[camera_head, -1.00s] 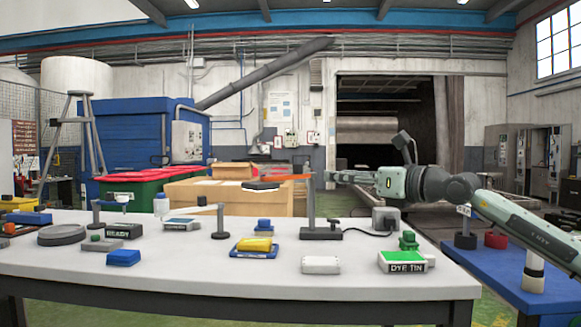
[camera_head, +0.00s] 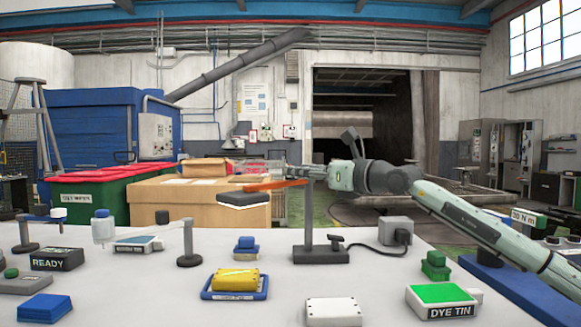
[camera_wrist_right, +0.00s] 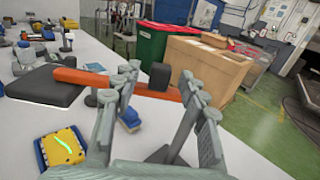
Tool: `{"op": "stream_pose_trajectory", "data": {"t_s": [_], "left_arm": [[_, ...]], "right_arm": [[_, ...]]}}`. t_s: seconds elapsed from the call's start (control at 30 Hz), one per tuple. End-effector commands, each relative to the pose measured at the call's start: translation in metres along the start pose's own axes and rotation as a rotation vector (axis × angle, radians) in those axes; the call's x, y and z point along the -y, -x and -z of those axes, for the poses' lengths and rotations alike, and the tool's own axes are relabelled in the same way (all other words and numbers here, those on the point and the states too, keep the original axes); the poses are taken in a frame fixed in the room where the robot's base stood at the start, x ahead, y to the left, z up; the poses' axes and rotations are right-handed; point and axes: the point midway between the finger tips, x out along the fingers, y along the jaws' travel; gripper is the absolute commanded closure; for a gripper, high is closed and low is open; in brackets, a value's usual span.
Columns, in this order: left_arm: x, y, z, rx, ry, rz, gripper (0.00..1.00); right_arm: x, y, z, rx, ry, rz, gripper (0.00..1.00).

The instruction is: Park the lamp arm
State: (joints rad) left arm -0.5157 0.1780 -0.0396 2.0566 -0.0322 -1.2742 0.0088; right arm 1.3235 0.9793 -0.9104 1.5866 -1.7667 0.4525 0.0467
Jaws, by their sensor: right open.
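The lamp arm is an orange bar (camera_head: 275,186) on a grey post (camera_head: 308,225) with a dark base. A flat dark lamp head (camera_head: 243,200) hangs at its left end. A dark block (camera_wrist_right: 160,76) stands by the bar there, and the lamp head (camera_wrist_right: 45,86) is at left. My left gripper is not in view.
The white table (camera_head: 270,308) holds a yellow box on a blue tray (camera_head: 236,282), a white box (camera_head: 333,311), a green-topped DYE TIN block (camera_head: 442,301), a grey box with a cable (camera_head: 395,231) and a smaller post with a white arm (camera_head: 189,245). Cardboard boxes stand behind.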

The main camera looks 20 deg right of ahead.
Motion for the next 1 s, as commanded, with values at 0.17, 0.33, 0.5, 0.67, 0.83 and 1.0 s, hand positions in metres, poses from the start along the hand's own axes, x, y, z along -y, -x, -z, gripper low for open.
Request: {"op": "stream_pose_trajectory", "data": {"t_s": [0.17, 0.33, 0.5, 0.67, 0.83, 1.0], "left_arm": [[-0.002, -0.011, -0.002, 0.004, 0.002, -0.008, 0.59], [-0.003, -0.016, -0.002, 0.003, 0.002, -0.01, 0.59], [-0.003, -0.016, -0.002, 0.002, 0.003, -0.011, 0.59], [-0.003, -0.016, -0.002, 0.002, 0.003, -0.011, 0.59], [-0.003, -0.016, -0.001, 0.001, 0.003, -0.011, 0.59], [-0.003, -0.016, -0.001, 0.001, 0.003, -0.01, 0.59]], "right_arm": [[-0.001, -0.024, -0.002, 0.002, -0.001, -0.001, 0.57], [0.0, -0.033, -0.001, 0.0, 0.0, 0.0, 0.57], [0.0, -0.033, 0.0, 0.0, 0.0, 0.0, 0.57], [0.0, -0.033, 0.0, 0.0, 0.0, 0.0, 0.69], [0.0, -0.033, 0.0, 0.0, 0.0, 0.0, 0.9], [0.0, -0.033, 0.0, 0.0, 0.0, 0.001, 1.0]]}}
